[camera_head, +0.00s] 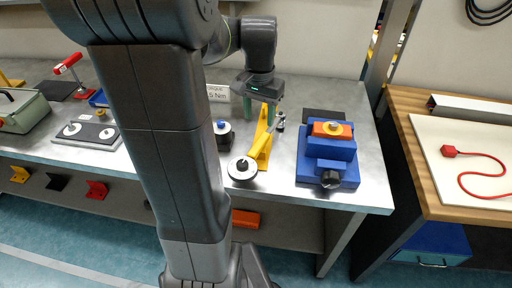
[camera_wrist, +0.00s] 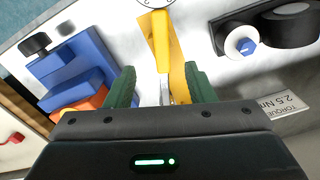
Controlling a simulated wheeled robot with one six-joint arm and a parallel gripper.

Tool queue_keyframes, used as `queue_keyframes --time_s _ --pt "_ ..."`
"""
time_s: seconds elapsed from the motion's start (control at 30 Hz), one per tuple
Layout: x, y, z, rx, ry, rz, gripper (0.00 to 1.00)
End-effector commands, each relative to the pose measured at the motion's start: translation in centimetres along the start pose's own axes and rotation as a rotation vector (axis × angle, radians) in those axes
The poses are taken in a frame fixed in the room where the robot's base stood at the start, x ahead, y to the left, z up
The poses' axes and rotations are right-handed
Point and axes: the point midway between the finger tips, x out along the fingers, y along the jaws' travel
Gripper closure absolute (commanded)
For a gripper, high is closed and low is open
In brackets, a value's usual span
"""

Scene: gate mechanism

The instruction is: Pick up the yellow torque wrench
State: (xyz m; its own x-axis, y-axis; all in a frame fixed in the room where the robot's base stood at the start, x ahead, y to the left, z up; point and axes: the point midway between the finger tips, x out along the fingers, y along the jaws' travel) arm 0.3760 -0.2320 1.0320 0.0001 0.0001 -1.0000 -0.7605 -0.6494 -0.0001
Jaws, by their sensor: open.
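The yellow torque wrench (camera_head: 257,147) lies on the grey metal workbench, by a flat yellow piece that looks like its holder. Its silver shaft shows near the silver end, and a round white dial sits at its near end. In the wrist view, the yellow handle (camera_wrist: 161,42) runs up to the dial at the top edge, and the silver shaft lies between the green fingers. My gripper (camera_head: 259,114) is open above the wrench's far part; in the wrist view its fingers (camera_wrist: 159,82) stand either side of it. I cannot tell the remaining height gap.
A blue vise-like fixture (camera_head: 326,164) with an orange block stands right of the wrench. A torque sign (camera_head: 218,93) is behind. The bench's front edge is near the dial.

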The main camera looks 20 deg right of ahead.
Motion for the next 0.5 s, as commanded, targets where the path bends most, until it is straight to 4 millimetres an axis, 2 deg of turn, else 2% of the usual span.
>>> queue_keyframes --time_s 0.03,0.2,0.5 --pt "1.3 0.0 0.1 0.000 -0.005 0.002 0.51" --pt "4.1 0.0 0.0 0.000 -0.004 0.002 0.51" --pt "6.5 -0.1 -0.2 0.001 -0.004 0.002 0.51"
